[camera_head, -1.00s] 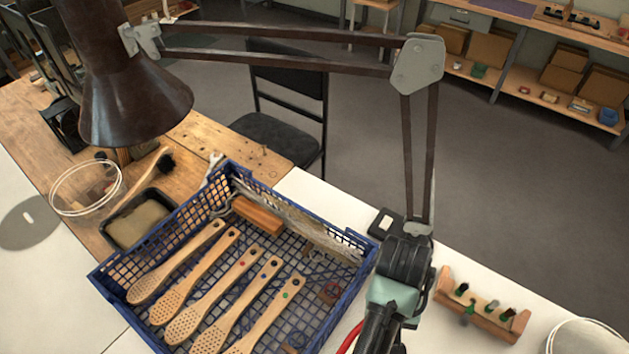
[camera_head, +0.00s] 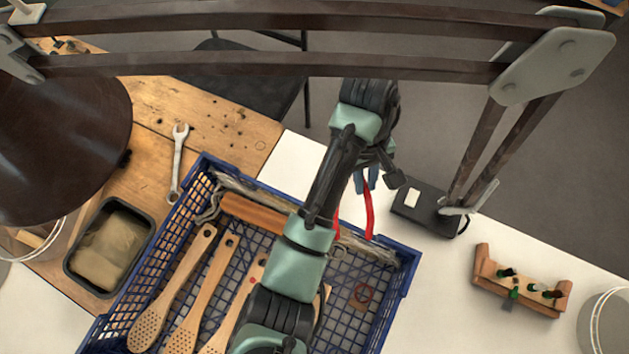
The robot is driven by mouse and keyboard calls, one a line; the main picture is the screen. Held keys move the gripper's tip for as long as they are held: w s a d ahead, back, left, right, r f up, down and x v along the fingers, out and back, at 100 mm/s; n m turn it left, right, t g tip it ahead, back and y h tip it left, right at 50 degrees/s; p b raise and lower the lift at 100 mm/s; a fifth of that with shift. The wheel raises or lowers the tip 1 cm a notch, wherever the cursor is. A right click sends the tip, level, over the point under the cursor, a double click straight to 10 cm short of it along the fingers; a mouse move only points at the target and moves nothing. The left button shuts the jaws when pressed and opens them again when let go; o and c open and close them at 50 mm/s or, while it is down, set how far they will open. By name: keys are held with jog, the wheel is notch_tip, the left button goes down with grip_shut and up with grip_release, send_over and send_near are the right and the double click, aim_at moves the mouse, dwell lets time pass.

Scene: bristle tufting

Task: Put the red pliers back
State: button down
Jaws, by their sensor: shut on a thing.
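The red pliers (camera_head: 369,207) hang with their red handles downward, in front of the far right part of the blue crate as I see it. My gripper (camera_head: 368,172) is shut on the pliers near their grey upper end. My own arm crosses the crate and hides part of the pliers and of the grip. Whether the handles touch the crate's rim cannot be told.
The blue crate (camera_head: 405,283) holds several wooden brushes (camera_head: 160,315) and an orange-brown block (camera_head: 252,214). A lamp arm (camera_head: 250,65) spans the top; its base (camera_head: 425,208) stands right of the gripper. A wooden rack (camera_head: 520,283) stands right. A wrench (camera_head: 178,160) lies left.

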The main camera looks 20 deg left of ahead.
jog(key=w+a+n+t+h+b, duration=0.1)
jog(key=w+a+n+t+b, duration=0.15)
jog(key=a+n, duration=0.5)
jog(key=w+a+n+t+h+b, duration=0.1)
jog(key=w+a+n+b, duration=0.3)
jog(key=n, duration=0.6)
jog(key=f, duration=0.6)
jog(key=s+f, duration=0.1)
jog(key=f, duration=0.5)
jog(key=s+a+f+b, duration=0.1)
jog(key=f, duration=0.5)
jog(key=shift+s, duration=0.15)
jog(key=shift+f, duration=0.15)
jog(key=c, duration=0.8)
grip_release()
jog(key=shift+c, duration=0.2)
jog(key=p+v, duration=0.1)
jog(key=v, duration=1.1)
jog(key=shift+r, duration=0.25)
